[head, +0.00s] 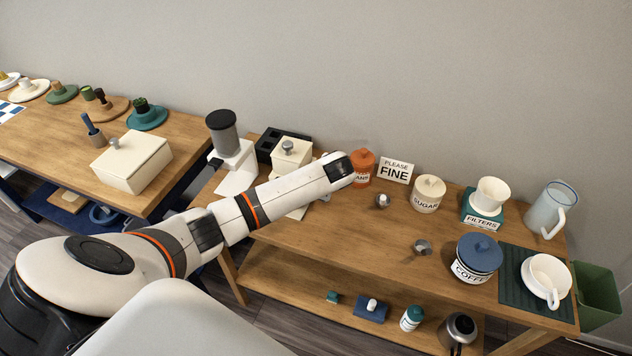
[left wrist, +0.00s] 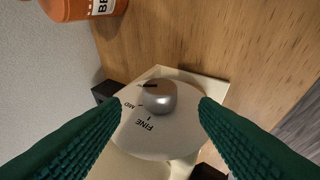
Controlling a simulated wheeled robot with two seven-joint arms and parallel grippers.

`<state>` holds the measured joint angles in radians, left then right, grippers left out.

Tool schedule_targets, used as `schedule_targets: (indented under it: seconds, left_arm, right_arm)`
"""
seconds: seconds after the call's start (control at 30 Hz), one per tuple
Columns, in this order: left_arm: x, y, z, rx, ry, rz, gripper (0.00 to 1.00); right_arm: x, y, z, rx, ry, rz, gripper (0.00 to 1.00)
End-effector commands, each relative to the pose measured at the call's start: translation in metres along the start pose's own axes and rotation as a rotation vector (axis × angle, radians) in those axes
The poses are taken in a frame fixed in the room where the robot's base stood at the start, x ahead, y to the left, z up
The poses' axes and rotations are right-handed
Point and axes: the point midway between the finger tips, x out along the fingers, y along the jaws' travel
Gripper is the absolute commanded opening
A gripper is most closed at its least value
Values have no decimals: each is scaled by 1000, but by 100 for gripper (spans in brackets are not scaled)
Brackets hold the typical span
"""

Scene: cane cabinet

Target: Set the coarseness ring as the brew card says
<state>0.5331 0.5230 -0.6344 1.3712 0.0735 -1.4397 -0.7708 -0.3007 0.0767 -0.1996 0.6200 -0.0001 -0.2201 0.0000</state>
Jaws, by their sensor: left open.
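The brew card (head: 396,170) stands against the wall and reads "PLEASE FINE". In the left wrist view a round cream dial (left wrist: 172,138) carries a silver knob (left wrist: 158,95) and the words "MID" and "FINE". A black mark shows beside the knob, on the side of "MID" away from "FINE". My left gripper (left wrist: 160,103) is open, its green ridged fingers on either side of the dial with the knob between and beyond their tips; I see no contact. My right gripper is not in view.
An orange jar (head: 363,166) stands close to my left wrist. A sugar jar (head: 429,194), a filter holder (head: 487,199) and a blue-lidded coffee jar (head: 478,258) stand right. A cream box with a knob (head: 291,153) is behind my arm.

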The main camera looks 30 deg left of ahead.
Motion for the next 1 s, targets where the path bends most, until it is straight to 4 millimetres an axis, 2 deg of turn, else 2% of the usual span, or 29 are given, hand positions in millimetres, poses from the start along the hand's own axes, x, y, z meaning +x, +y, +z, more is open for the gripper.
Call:
schedule_targets:
  seconds: [0.1,0.3,0.67,0.93,1.0]
  left_arm:
    - [21,0,0,0,2,-1,55]
    - [41,0,0,0,0,0,55]
    - [45,0,0,0,-2,1,55]
    - [45,0,0,0,-1,1,11]
    - [45,0,0,-1,-1,1,11]
  right_arm:
    - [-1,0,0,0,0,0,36]
    - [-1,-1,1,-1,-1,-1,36]
    - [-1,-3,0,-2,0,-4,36]
    - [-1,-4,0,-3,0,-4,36]
    - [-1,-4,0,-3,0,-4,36]
